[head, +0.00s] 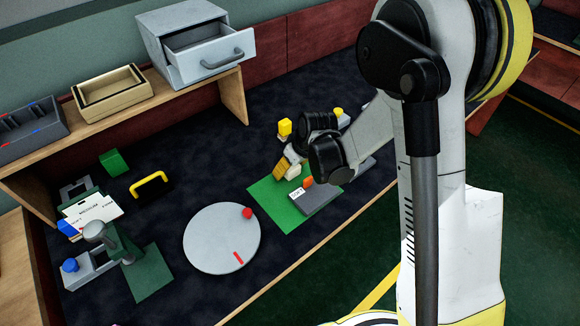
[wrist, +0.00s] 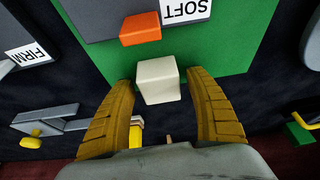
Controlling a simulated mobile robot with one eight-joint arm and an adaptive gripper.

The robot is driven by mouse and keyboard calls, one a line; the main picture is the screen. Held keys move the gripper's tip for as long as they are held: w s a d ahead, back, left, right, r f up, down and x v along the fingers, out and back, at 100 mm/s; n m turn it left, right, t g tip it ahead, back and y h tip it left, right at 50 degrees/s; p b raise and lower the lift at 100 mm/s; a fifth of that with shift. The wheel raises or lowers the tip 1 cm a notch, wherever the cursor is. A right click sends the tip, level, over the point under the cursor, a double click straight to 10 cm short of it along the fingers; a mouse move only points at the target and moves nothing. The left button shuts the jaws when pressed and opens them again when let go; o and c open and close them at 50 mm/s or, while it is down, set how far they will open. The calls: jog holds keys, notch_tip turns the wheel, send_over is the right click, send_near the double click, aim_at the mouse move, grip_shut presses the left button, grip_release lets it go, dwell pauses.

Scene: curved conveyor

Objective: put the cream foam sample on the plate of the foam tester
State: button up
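The cream foam sample (wrist: 158,80) is a small block on the green mat in the wrist view. My gripper (wrist: 160,84) is open, with one yellow-brown finger on each side of the block's near part and gaps visible. In the head view my gripper (head: 284,168) is over the mat's far edge, and I cannot make out the block there.
A grey tray labelled SOFT (head: 320,201), with an orange piece (wrist: 140,27), lies on the green mat (head: 265,205). A FIRM tray (wrist: 12,68) is beside it. A round grey disc (head: 215,245) and a yellow handle (head: 148,184) lie left. A drawer box (head: 190,50) stands behind.

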jog(key=shift+r+p, duration=0.35)
jog(key=s+d+r+m+t+p, duration=0.1)
jog(key=s+d+r+p, duration=0.2)
jog(key=r, duration=0.5)
jog(key=s+d+r+m+h, duration=0.1)
jog(key=s+d+r, duration=0.2)
jog(key=s+r, duration=0.35)
jog(key=s+d+r+m+t+p, duration=0.1)
jog(key=s+d+r+p, duration=0.15)
jog(key=r, duration=0.65)
jog(key=s+d+r+m+t+h+b, duration=0.1)
jog(key=s+d+r+m, duration=0.2)
jog(key=s, duration=0.6)
jog(key=shift+s+d+r+m, duration=0.3)
jog(key=shift+d+r, duration=0.3)
jog(key=shift+d, duration=0.25)
jog(key=shift+o, duration=0.7)
jog(key=shift+s+d+h, duration=0.15)
jog(key=shift+s+h, duration=0.15)
jog(key=shift+w, duration=0.1)
